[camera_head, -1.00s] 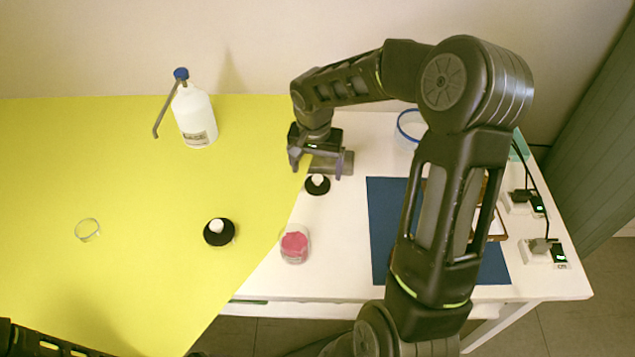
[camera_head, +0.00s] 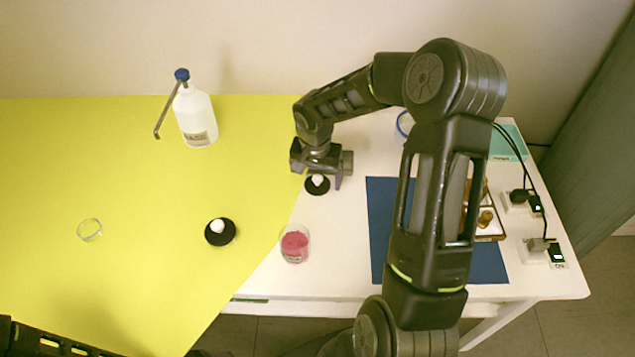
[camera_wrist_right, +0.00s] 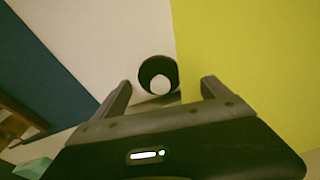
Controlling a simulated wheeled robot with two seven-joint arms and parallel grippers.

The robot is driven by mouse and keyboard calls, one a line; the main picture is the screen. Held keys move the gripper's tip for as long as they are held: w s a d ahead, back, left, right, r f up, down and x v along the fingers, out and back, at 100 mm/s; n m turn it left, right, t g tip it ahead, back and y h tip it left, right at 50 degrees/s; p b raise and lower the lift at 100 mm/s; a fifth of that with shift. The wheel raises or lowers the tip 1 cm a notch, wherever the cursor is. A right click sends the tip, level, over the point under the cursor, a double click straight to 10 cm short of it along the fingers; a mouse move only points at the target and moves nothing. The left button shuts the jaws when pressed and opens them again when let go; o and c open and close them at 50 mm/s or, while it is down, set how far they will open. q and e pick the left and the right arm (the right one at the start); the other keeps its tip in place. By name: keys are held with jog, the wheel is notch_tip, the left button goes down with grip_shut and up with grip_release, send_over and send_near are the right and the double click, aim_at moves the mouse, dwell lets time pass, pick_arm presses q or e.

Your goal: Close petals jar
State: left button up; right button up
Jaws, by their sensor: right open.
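The petals jar (camera_head: 295,246) is clear, with pink contents, and stands without a lid on the white table near the yellow area's edge. A black round lid with a white knob (camera_head: 317,186) lies behind it on the white surface. My right gripper (camera_head: 317,175) is open and empty just above and behind this lid, partly covering it. In the right wrist view, the lid (camera_wrist_right: 151,67) shows beyond and between the two open fingers (camera_wrist_right: 165,88). A dark part of my left arm shows at the bottom left; its gripper is not visible.
A second black lid with a white knob (camera_head: 220,235) and a clear glass dish (camera_head: 89,230) are on the yellow surface (camera_head: 130,180). A white bottle with a blue cap (camera_head: 196,118) stands at the back. A blue mat (camera_head: 383,230) lies right of the jar, partly behind my arm.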

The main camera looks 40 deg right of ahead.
aim_at(317, 178)
jog(key=c, duration=1.6)
jog(key=shift+r, duration=0.15)
notch_tip(317, 178, up, 10)
jog(key=shift+f+b, duration=0.1)
jog(key=shift+b, duration=0.3)
